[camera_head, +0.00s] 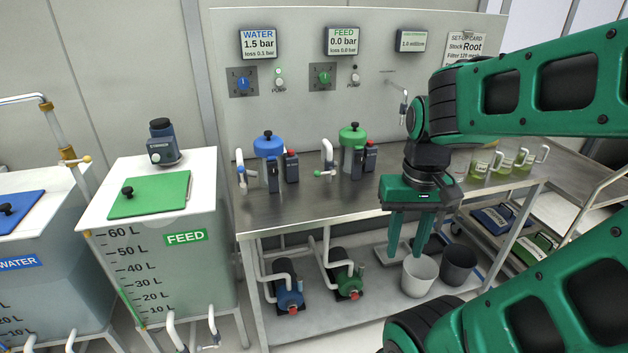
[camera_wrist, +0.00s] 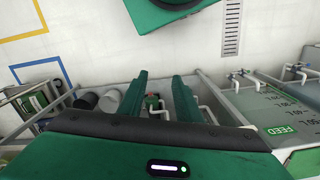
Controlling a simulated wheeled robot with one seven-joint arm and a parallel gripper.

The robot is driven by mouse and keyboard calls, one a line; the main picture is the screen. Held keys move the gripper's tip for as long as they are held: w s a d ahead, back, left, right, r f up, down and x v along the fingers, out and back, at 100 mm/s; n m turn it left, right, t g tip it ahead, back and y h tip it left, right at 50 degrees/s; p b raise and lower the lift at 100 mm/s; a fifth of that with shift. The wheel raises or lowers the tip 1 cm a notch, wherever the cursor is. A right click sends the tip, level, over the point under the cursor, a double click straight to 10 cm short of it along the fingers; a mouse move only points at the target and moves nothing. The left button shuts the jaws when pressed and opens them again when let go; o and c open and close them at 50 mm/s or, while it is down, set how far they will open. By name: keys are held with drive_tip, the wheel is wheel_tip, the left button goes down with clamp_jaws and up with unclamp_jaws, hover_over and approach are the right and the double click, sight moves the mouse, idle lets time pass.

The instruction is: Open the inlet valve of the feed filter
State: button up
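The feed filter (camera_head: 352,135) has a green lid and stands on the steel bench in the head view. A white pipe (camera_head: 327,155) bends down on its left side, with a small green-tipped handle (camera_head: 319,173) low on it. This looks like the inlet valve; its setting is too small to tell. My gripper (camera_head: 407,254) points down in front of the bench, right of and nearer than the filter. Its two fingers are apart and empty, as the wrist view also shows (camera_wrist: 160,82). The filter is not clearly seen in the wrist view.
The blue-lidded water filter (camera_head: 268,147) stands left of the feed filter. The FEED tank (camera_head: 165,258) is further left. Glass beakers (camera_head: 480,166) stand on the bench at right. Pumps and buckets (camera_head: 419,275) are on the lower shelf. The display reads FEED 0.0 bar (camera_head: 343,42).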

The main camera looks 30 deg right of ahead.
drive_tip(key=o, duration=0.4)
drive_tip(key=shift+s+r, duration=0.15)
drive_tip(key=shift+s, duration=0.25)
drive_tip(key=w+d+f+n+g+h, duration=0.2)
drive_tip(key=w+d+f+n+h, duration=0.3)
drive_tip(key=w+d+f, duration=0.3)
drive_tip(key=n+t+h, duration=0.9)
drive_tip(key=n+t, duration=0.5)
drive_tip(key=n, duration=1.2)
approach(319, 176)
drive_tip(key=x, duration=0.9)
